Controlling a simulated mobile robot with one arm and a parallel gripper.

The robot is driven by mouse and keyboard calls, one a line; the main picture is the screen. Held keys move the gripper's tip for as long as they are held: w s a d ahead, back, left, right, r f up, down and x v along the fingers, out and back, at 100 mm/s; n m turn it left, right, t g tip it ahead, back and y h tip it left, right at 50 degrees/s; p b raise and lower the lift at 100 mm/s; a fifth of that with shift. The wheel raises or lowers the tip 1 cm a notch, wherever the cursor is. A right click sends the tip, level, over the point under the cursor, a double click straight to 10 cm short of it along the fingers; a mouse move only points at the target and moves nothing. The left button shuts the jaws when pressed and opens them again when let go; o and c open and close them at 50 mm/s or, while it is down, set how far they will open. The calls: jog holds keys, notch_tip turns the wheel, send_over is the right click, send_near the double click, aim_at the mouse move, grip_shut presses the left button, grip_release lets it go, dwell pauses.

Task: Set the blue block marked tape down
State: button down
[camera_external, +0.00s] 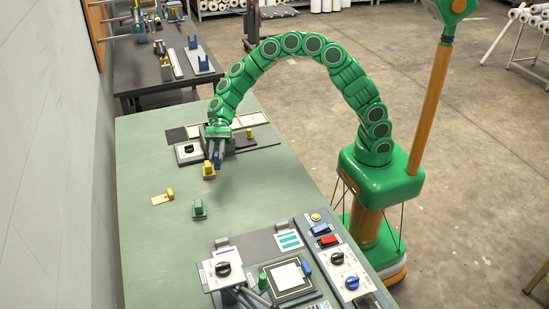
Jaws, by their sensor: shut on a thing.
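My gripper (217,151) reaches down over the far part of the green table (165,245) at the end of my green arm. It is shut on a small blue block (217,160), partly hidden by the fingers. Its marking is too small to read. A yellow-orange block (208,171) stands just in front of the blue block, very close to it. I cannot tell whether they touch, or whether the blue block rests on the table.
A green block (199,208) and a yellow block on a pale plate (162,198) stand nearer the camera. Control panels (285,265) fill the front right. The table's left and middle front are clear.

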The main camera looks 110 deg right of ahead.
jog(key=shift+w+d+f, duration=0.1)
jog(key=shift+w+f, duration=1.25)
jog(key=shift+w, duration=0.35)
jog(key=shift+w+d+f, duration=0.1)
jog(key=shift+w+f, duration=1.25)
jog(key=shift+w, duration=0.3)
jog(key=shift+w+d+f, duration=0.1)
jog(key=shift+w+f, duration=1.25)
jog(key=shift+w, duration=0.35)
jog(key=shift+f, duration=1.6)
jog(key=shift+f, duration=0.15)
jog(key=c, duration=0.9)
grip_release()
jog(key=shift+c, duration=0.2)
